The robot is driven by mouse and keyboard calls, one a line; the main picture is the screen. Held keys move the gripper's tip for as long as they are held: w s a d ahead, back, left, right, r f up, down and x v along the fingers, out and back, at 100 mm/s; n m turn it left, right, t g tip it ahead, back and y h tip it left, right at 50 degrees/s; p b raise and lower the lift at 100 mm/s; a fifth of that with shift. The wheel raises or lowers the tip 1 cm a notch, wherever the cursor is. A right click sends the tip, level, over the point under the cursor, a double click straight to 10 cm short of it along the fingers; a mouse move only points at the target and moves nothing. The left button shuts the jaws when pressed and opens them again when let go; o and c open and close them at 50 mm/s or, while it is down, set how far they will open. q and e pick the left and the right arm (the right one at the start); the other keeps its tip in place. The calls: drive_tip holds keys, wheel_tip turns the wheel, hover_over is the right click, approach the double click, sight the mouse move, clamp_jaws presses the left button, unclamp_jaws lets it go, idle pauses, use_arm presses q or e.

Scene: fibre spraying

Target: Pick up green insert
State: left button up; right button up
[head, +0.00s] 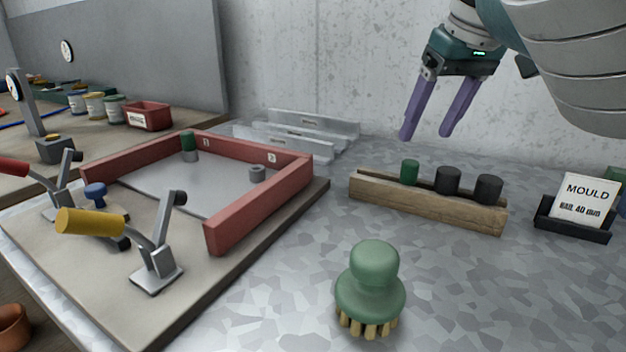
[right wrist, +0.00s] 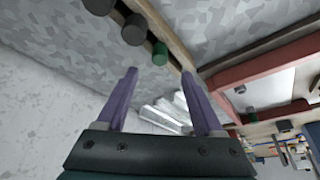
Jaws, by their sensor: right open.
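A green insert (head: 409,171) stands upright in the left end of a wooden rack (head: 430,207), beside two dark grey inserts (head: 448,180). It also shows in the right wrist view (right wrist: 160,53), ahead of the fingers. Another green insert (head: 188,144) sits at the back corner of the red-framed mould (head: 262,207). My right gripper (head: 425,136) is open and empty, with purple fingers pointing down. It is above and behind the rack, apart from the green insert. My left gripper is not in view.
A green-handled brush (head: 370,285) stands on the table in front of the rack. A mould card in a black holder (head: 581,206) is at the right. Clear plastic strips (head: 305,130) lie behind the mould. Toggle clamps (head: 160,255) stand at its front left.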

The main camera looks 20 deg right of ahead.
sight(411, 162)
drive_tip(key=x, duration=0.3)
drive_tip(key=shift+f, duration=0.1)
drive_tip(key=shift+b+x, duration=1)
drive_tip(key=shift+x, duration=1.6)
clamp_jaws()
